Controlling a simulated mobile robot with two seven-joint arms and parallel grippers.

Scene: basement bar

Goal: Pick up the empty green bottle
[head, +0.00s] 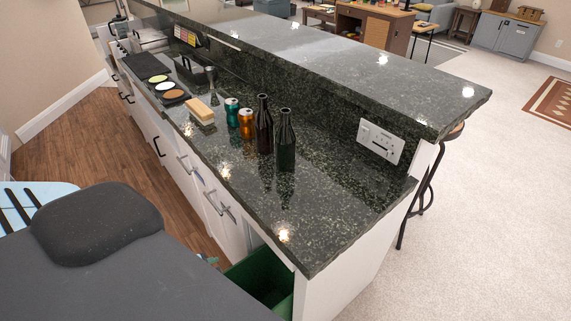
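A dark green bottle (285,145) stands upright on the lower dark granite counter (325,205) in the head view. It is the rightmost of a small group of drink containers. A dark brown bottle (264,128) stands just to its left, close beside it. I cannot tell from here whether either bottle is empty. Neither of my grippers shows in the head view, and nothing is touching the green bottle.
An open green bin (242,274) sits below the counter's front. Counter right of the bottles is clear.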

